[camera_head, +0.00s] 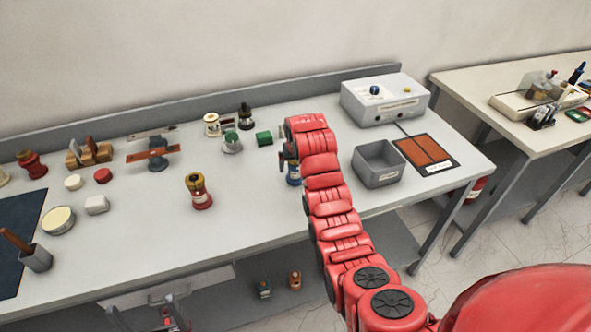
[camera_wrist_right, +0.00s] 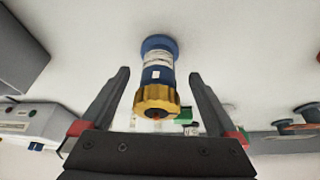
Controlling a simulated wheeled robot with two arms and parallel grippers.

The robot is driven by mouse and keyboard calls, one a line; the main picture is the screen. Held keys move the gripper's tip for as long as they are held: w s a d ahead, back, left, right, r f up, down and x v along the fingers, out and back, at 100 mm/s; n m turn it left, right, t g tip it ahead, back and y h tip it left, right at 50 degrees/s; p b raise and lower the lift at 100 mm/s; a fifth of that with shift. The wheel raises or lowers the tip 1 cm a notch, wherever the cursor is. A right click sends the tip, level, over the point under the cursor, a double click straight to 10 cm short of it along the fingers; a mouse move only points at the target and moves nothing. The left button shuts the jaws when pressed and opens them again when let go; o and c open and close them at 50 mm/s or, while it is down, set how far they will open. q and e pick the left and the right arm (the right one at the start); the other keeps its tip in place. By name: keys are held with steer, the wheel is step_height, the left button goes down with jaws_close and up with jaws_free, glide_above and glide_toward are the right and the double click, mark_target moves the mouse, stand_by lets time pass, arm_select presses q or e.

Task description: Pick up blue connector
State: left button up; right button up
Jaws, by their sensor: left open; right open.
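The blue connector (camera_wrist_right: 158,60) has a blue body with a white label and a yellow-gold ribbed collar. In the right wrist view it stands between the two spread fingers of my right gripper (camera_wrist_right: 160,76), with gaps on both sides. In the head view only a part of the blue connector (camera_head: 293,178) shows beside my red right arm, which hides the rest. My right gripper (camera_head: 287,155) is open there, mostly hidden by its own arm. My left gripper (camera_head: 149,316) is open and empty at the bottom left, in front of the table's front edge.
A red connector with a yellow top (camera_head: 198,192) stands left on the table (camera_head: 250,212). A grey open bin (camera_head: 378,165) and a grey box (camera_head: 385,102) are to the right.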

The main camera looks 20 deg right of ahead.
mark_target(296, 169)
steer(key=p+x, duration=0.1)
steer(key=x, duration=0.2)
steer(key=shift+w+d+r+p, duration=0.1)
steer(key=shift+w+r+p, duration=0.1)
steer(key=shift+p, duration=0.1)
steer(key=shift+w+f, duration=0.25)
steer(key=shift+f, duration=0.45)
jaws_close()
